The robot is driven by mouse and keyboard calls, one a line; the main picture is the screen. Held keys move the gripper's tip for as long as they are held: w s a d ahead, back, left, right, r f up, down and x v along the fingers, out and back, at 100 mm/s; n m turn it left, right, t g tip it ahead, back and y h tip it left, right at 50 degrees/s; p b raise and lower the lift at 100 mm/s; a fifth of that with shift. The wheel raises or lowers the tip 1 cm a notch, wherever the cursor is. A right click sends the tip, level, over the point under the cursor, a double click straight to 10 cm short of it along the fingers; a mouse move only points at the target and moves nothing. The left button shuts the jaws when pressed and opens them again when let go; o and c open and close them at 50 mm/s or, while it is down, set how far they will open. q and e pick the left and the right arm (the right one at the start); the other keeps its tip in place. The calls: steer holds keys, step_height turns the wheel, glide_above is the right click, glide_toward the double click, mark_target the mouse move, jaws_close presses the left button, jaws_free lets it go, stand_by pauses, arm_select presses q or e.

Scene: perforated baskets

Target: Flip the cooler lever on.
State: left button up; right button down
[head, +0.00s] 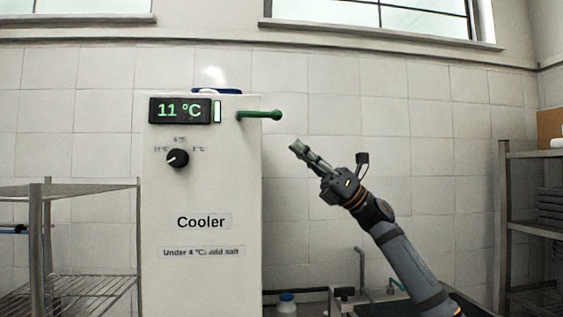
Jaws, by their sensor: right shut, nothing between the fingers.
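The cooler (210,200) is a tall pale box in the middle left of the head view. Its display (180,111) reads 11 °C in green, with a small lit strip at its right end. The green lever (258,115) sticks out sideways to the right from the cooler's upper right edge, about level, with a round knob at its end. My right gripper (298,148) is shut and empty. In the picture it is below and right of the lever knob, apart from it. My left gripper is not in view.
A black dial (178,158) sits below the display. A metal rack (70,187) stands at the left and shelves (530,226) stand at the right. The wall around the lever is bare.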

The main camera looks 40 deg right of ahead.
arm_select(q)
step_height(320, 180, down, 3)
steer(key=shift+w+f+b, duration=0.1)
steer(key=shift+b, duration=0.85)
arm_select(e)
steer(key=s+d, duration=0.1)
steer(key=d, duration=0.1)
steer(key=s+d+f, duration=0.1)
steer(key=shift+s+d, duration=0.3)
steer(key=shift+d, duration=0.1)
